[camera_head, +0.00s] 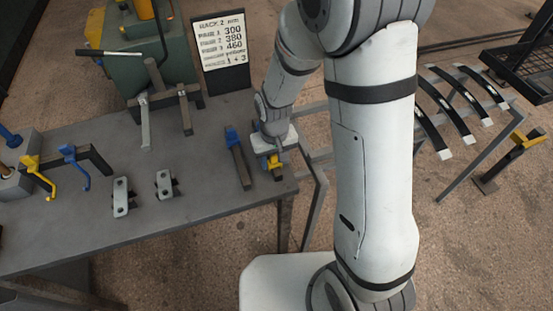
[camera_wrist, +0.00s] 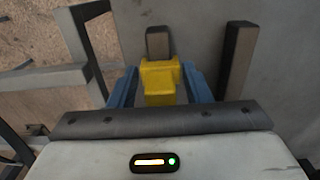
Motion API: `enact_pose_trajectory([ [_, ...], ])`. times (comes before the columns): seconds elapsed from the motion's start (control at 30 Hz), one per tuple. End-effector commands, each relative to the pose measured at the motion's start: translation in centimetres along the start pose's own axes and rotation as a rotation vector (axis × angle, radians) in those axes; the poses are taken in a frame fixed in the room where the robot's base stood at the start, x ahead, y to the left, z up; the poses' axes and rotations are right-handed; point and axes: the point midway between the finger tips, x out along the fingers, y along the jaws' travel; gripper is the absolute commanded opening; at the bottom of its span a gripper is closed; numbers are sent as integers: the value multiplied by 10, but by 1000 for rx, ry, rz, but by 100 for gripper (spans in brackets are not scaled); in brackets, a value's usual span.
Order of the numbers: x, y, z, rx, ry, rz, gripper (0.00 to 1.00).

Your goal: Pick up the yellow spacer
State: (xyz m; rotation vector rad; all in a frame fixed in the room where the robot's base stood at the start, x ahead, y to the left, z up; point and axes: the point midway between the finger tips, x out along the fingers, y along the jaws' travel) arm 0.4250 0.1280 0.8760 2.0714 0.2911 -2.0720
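The yellow spacer (camera_head: 274,162) is at the right end of the grey table, mostly under my gripper in the head view. In the wrist view the yellow spacer (camera_wrist: 160,78) is a blocky piece around or on a dark bar (camera_wrist: 158,42), whose end sticks out beyond it. My gripper (camera_wrist: 160,84) has a blue finger on each side of the spacer, very close to its sides. Whether the fingers press on it is not clear. In the head view my gripper (camera_head: 270,150) points down over this spot, and its fingers are hard to make out.
A second dark bar (camera_head: 241,168) with a blue piece (camera_head: 231,137) stands just left. Two grey brackets (camera_head: 121,197) and yellow and blue hooks (camera_head: 38,175) lie further left. A sign (camera_head: 222,45) stands behind. A rack with curved strips (camera_head: 458,112) is to the right.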

Motion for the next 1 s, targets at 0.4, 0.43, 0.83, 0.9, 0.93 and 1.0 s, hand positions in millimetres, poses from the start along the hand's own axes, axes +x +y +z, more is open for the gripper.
enact_pose_trajectory([
  [0.4, 0, 0, 0, -1, 0, 0, 22],
  [0.43, 0, 0, 0, -1, 0, 0, 22],
  [0.83, -54, -1, -1, -1, 8, 0, 22],
  [0.9, -68, -1, -1, -1, 7, 0, 22],
  [0.93, -74, -1, -1, -1, 6, 0, 22],
  [1.0, -84, -1, -1, -1, 5, 0, 22],
])
